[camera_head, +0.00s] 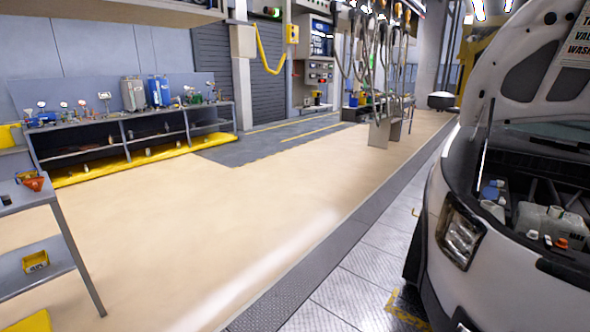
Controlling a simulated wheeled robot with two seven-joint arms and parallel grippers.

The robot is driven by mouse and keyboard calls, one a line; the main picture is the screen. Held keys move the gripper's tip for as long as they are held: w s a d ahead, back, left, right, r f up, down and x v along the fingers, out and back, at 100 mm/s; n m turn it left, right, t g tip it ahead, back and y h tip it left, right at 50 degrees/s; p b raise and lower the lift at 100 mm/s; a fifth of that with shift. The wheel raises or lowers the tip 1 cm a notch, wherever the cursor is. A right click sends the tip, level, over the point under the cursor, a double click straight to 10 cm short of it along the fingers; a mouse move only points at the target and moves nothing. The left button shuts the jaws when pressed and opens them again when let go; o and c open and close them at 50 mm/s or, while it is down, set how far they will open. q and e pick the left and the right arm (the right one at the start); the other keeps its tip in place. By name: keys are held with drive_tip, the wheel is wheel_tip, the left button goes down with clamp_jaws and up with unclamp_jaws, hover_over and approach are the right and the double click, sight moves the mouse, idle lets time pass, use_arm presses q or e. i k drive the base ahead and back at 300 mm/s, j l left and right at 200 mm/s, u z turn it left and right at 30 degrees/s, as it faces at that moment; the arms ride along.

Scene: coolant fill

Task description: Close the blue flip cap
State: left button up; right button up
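A small blue cap (490,191) shows in the open engine bay of the white vehicle (445,285) at the right. It is too small to tell whether the cap is open or shut. Near it is a pale cylindrical neck or reservoir (493,209). To its right is a translucent white tank (548,222) with a small orange-red cap (561,243) in front of it. Neither of my grippers is in view.
The raised hood (535,65) hangs over the bay, with a thin prop rod (486,137) at its left. A grey cart (50,255) with an orange funnel (33,182) stands at the left. A workbench (125,142) stands further back. The beige floor (230,225) between is clear.

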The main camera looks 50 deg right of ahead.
sight(489, 193)
drive_tip(key=z, duration=0.35)
drive_tip(key=k+l+z, duration=0.1)
drive_tip(key=z, duration=0.25)
drive_tip(key=l+z, duration=0.15)
drive_tip(key=z, duration=0.2)
drive_tip(key=k+l+z, duration=0.1)
drive_tip(key=l+z, duration=0.35)
drive_tip(key=l, duration=0.6)
drive_tip(key=l+z, duration=0.45)
drive_tip(key=l, duration=0.6)
drive_tip(key=i+l, duration=0.25)
drive_tip(key=i, duration=0.1)
